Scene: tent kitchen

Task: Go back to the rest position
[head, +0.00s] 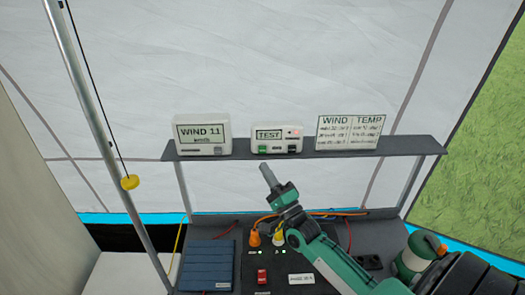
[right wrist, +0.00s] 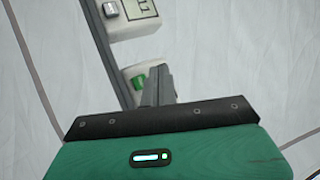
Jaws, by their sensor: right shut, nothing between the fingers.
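My right gripper (head: 266,171) is shut and empty. My right arm reaches in from the lower right, over the lower counter. My left gripper is not in view.
The grey shelf (head: 305,154) also holds the WIND meter (head: 202,134) and a WIND/TEMP card (head: 350,132). Below are a blue panel (head: 207,265), a red switch (head: 262,276) and cables. A metal pole (head: 108,140) with a yellow knob (head: 130,182) stands left.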

